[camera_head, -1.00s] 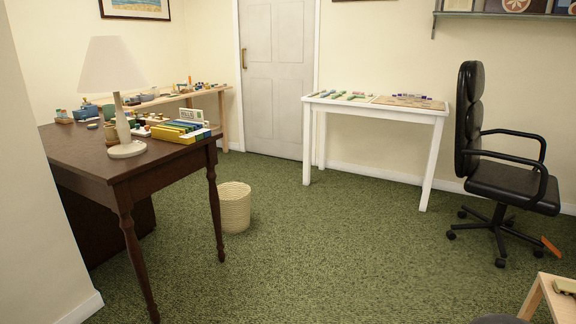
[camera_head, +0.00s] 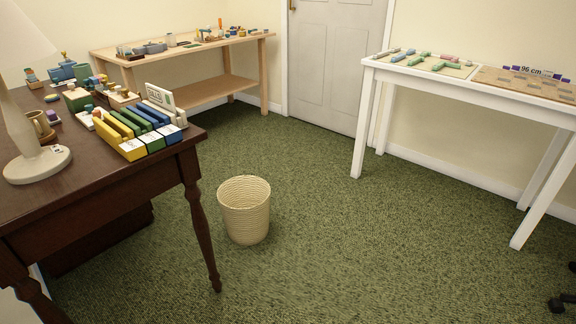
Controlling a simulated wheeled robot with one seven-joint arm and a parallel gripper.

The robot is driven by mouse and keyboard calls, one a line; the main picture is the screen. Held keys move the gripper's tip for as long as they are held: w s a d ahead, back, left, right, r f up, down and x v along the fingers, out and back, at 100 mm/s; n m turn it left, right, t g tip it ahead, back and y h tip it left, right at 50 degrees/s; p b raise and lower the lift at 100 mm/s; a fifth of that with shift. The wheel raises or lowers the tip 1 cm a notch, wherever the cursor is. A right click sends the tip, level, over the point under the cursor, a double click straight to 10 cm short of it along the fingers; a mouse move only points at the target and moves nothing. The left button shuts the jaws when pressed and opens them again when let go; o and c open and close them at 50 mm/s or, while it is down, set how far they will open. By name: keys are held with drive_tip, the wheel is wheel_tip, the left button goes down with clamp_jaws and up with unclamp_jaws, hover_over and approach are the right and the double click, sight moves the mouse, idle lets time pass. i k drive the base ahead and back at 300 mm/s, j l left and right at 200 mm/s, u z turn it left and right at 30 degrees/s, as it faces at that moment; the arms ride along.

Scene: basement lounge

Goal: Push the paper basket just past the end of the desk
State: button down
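The paper basket (camera_head: 245,212) is a cream woven bin, upright and apparently empty, standing on the green carpet. It is just right of and a little behind the near right leg of the dark wooden desk (camera_head: 95,205), with a strip of carpet between them in the picture. The desk fills the left side and its right end faces the basket. My gripper and arm do not show in this view.
A lamp (camera_head: 38,160) and several coloured blocks stand on the desk. A wooden bench (camera_head: 190,90) is at the back left, a white door (camera_head: 335,60) behind. A white table (camera_head: 470,85) stands right. The carpet (camera_head: 370,250) right of the basket is clear.

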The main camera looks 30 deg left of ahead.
sight(244, 200)
drive_tip(key=i+j+u, duration=0.1)
drive_tip(key=i+u, duration=0.25)
drive_tip(key=i, duration=0.3)
drive_tip(key=i+u, duration=0.35)
drive_tip(key=i, duration=0.35)
drive_tip(key=i+l+u, duration=0.4)
drive_tip(key=i, duration=0.2)
drive_tip(key=i+j+u, duration=0.1)
drive_tip(key=i+u, duration=0.35)
drive_tip(key=i, duration=0.15)
drive_tip(key=i+l+u, duration=0.1)
drive_tip(key=i+u, duration=0.4)
drive_tip(key=i+l+u, duration=0.45)
drive_tip(key=i, duration=0.15)
drive_tip(key=i+l+u, duration=0.15)
drive_tip(key=i+u, duration=0.3)
